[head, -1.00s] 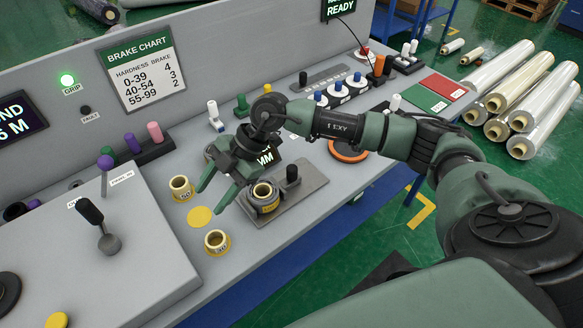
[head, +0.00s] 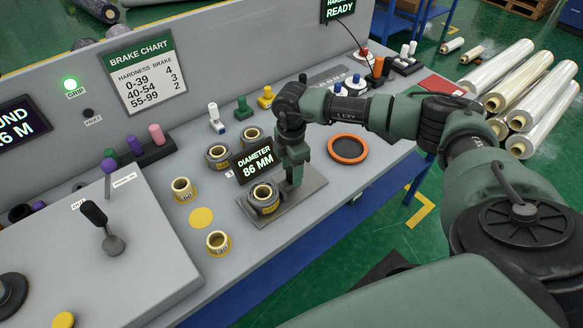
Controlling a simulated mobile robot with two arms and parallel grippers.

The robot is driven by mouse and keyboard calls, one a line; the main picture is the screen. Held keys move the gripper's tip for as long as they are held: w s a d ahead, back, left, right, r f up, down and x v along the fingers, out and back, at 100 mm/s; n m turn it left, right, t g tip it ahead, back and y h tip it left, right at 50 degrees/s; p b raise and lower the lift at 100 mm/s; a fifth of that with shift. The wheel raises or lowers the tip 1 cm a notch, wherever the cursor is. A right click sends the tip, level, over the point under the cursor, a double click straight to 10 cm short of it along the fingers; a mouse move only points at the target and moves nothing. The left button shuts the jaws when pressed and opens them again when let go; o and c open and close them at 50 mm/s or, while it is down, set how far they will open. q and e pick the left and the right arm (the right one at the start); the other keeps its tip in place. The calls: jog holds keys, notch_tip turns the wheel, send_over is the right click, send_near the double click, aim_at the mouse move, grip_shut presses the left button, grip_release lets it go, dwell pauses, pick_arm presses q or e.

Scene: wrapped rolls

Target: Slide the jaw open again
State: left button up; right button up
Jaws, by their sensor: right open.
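The measuring gauge's grey plate (head: 280,215) lies on the bench with a small wrapped roll (head: 264,200) with a yellow core standing on it. Beside it a display (head: 255,164) reads "DIAMETER 86 MM". My right gripper (head: 294,178) points down over the right part of the plate, at the jaw's black knob. Its fingers are open and hide the knob, so I cannot tell whether they touch it. The roll stands just left of the fingers. My left gripper is not in view.
Other rolls (head: 218,156) stand behind the display, and yellow-cored rolls (head: 183,189) (head: 218,242) stand to the left by a yellow disc (head: 201,218). An orange ring (head: 348,149) lies to the right. A lever box (head: 140,250) fills the near left.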

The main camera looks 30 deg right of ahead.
jog(key=shift+f, duration=0.15)
grip_shut()
dwell(1.4)
